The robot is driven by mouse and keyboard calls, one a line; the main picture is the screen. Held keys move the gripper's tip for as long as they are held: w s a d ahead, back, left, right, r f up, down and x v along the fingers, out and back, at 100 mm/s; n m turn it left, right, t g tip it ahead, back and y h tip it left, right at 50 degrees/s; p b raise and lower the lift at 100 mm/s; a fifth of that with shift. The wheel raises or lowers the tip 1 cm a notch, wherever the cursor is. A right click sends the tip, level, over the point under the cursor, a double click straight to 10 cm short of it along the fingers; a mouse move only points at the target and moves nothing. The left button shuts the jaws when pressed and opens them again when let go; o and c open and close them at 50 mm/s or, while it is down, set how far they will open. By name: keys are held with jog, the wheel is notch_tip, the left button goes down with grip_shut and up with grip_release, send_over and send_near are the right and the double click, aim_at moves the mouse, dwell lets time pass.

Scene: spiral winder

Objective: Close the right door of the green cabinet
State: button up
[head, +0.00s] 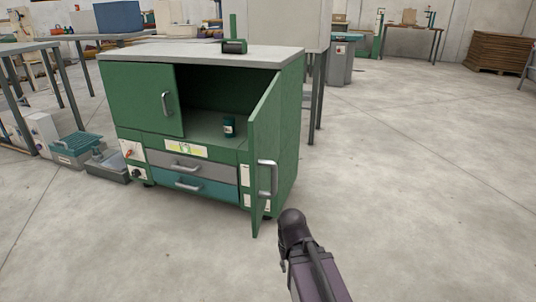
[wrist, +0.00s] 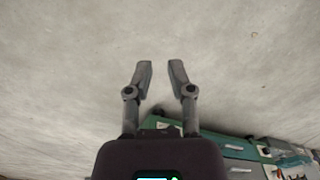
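The green cabinet (head: 140,95) stands in the middle of the head view. Its right door (head: 265,130) is swung wide open toward me, with a silver handle (head: 268,178) on it. The left door (head: 150,98) is shut. My arm shows at the lower right of the head view, in front of and to the right of the open door, apart from it in the picture. My gripper (wrist: 160,72) is open and empty in the wrist view, over bare floor. Part of the green cabinet shows at the lower right there.
A small dark green can (head: 228,127) stands inside the cabinet. Two drawers (head: 192,174) below are shut. Bins (head: 75,150) and a bench stand at the left. The floor at the right (head: 420,170) is clear.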

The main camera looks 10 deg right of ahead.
notch_tip(320, 180, up, 19)
jog(key=p, duration=1.8)
jog(key=shift+f, duration=0.2)
grip_shut()
jog(key=shift+s+f, duration=0.1)
